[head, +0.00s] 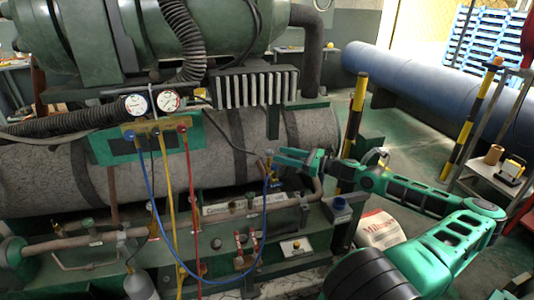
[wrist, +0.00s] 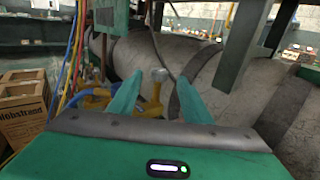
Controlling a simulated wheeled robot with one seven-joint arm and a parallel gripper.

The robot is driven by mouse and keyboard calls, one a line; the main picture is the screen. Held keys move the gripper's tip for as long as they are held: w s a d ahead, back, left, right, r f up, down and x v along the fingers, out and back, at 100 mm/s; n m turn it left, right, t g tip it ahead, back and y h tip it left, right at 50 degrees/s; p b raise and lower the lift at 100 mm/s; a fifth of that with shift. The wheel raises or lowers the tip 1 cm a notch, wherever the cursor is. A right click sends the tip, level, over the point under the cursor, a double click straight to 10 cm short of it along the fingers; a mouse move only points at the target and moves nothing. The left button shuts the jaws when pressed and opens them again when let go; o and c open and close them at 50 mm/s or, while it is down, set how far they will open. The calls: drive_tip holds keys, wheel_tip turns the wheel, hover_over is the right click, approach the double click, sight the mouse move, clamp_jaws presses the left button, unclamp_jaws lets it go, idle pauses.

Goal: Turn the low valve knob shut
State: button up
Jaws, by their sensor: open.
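My gripper (head: 284,157) is open, its green fingers pointing left in the head view toward a small brass valve with a knob on top (head: 268,154). No contact with the knob shows. The brass valve body (wrist: 152,104) is partly hidden by the left finger. The blue hose (head: 266,190) runs from the gauge manifold (head: 155,145) down and up to this valve. The manifold has a blue knob (head: 129,135) and a red knob (head: 181,128).
A large grey pipe (head: 310,130) lies behind the valve. Yellow (head: 168,200) and red (head: 191,190) hoses hang from the manifold. A yellow-black post (head: 354,125) stands behind my arm. Cardboard boxes (wrist: 23,100) stand left in the wrist view.

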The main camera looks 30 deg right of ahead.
sight(269, 151)
drive_tip(key=x, duration=0.6)
drive_tip(key=shift+w+a, duration=0.25)
drive_tip(key=shift+w, duration=0.05)
drive_tip(key=shift+c, duration=0.7)
drive_tip(key=c, duration=0.9)
